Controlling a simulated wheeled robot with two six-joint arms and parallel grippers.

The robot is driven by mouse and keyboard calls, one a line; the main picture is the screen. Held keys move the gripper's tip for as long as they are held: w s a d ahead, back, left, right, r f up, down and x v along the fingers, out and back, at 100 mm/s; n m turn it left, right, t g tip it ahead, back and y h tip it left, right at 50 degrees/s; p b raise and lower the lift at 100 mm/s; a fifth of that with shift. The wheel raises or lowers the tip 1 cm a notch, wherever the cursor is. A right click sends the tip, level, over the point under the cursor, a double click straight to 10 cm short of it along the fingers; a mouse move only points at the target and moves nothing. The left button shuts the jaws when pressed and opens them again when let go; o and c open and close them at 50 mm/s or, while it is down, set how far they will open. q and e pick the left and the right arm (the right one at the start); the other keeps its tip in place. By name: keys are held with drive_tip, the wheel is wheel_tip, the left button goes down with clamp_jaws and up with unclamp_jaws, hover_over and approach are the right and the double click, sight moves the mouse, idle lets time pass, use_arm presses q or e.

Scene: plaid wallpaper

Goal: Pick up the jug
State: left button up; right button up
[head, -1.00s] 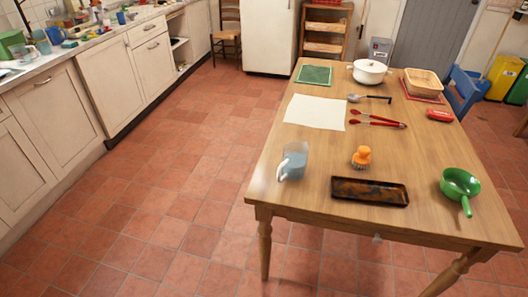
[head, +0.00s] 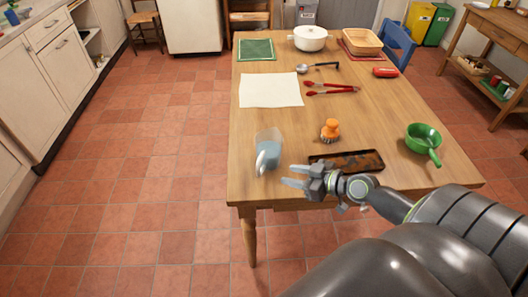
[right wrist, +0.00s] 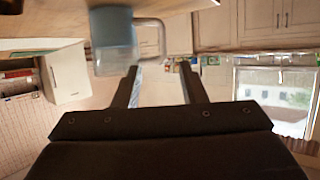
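The jug (head: 268,146) is clear with a bluish tint and stands upright near the table's near left corner. Its handle faces the near side. My right gripper (head: 289,176) is open and empty, just right of and nearer than the jug, at the table's near edge. In the right wrist view the jug (right wrist: 113,42) shows at upper left, with its handle near the space between the open fingers (right wrist: 158,70). The fingers are not closed on it. My left gripper is not in view.
The wooden table (head: 385,110) also bears an orange brush (head: 330,130), a dark tray (head: 358,160) behind my right gripper, a green pan (head: 424,138), a white cloth (head: 271,90) and red tongs (head: 332,87). The tabletop between the jug and the cloth is clear.

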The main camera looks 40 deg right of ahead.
sight(267, 155)
drive_tip(key=p+x, duration=0.2)
drive_tip(key=x, duration=0.7)
drive_tip(key=shift+w+a+f, duration=0.1)
drive_tip(key=shift+w, duration=0.1)
drive_tip(key=shift+a+p+x, duration=0.1)
drive_tip(key=shift+p+x, duration=0.3)
drive_tip(key=shift+x, duration=0.75)
drive_tip(key=shift+a+p+x, duration=0.15)
drive_tip(key=shift+p+x, duration=0.2)
drive_tip(key=shift+x, duration=0.8)
drive_tip(key=shift+w+a+f, duration=0.15)
drive_tip(key=shift+w+f, duration=0.1)
drive_tip(key=shift+c, duration=0.5)
clamp_jaws()
drive_tip(key=shift+r, duration=0.1)
